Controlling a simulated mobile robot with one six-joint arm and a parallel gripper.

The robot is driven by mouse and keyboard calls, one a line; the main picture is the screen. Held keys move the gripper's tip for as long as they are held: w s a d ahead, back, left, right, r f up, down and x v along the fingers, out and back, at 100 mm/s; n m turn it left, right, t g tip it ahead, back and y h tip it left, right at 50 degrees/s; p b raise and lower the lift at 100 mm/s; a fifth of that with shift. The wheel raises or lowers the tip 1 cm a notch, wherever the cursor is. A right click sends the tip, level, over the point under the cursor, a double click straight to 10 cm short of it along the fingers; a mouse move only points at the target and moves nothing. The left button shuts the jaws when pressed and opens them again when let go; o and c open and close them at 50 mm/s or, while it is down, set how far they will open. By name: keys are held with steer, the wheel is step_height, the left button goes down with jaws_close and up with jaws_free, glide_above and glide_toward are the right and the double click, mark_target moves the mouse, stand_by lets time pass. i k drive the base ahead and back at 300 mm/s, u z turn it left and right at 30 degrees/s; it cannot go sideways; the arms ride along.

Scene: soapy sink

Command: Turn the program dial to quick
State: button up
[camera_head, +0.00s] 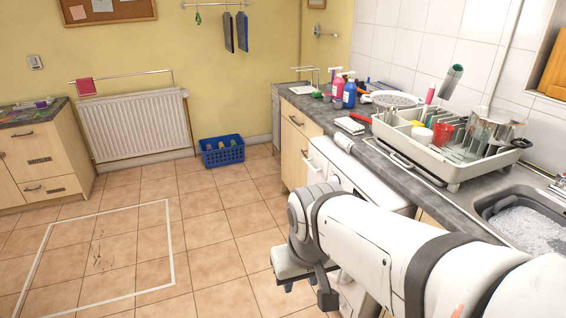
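A white appliance (368,190) stands under the grey counter, its front turned mostly edge-on to this view. The program dial and its markings cannot be made out; my arm covers much of the appliance front. My gripper (308,288) hangs low at the end of my white arm, in front of the cabinets and above the tiled floor. Dark finger-like parts show at its lower end. Whether they are apart or closed is not clear, and nothing is seen held in them. I cannot tell whether it touches the appliance.
The counter (414,180) carries a dish rack (455,168) with dishes, bottles (349,94) and a folded cloth (350,125). A sink (530,225) with suds is at right. A blue basket (222,151) sits by the far wall.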

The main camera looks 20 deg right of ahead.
mark_target(334, 178)
steer(key=i, duration=1)
steer(key=u, duration=0.05)
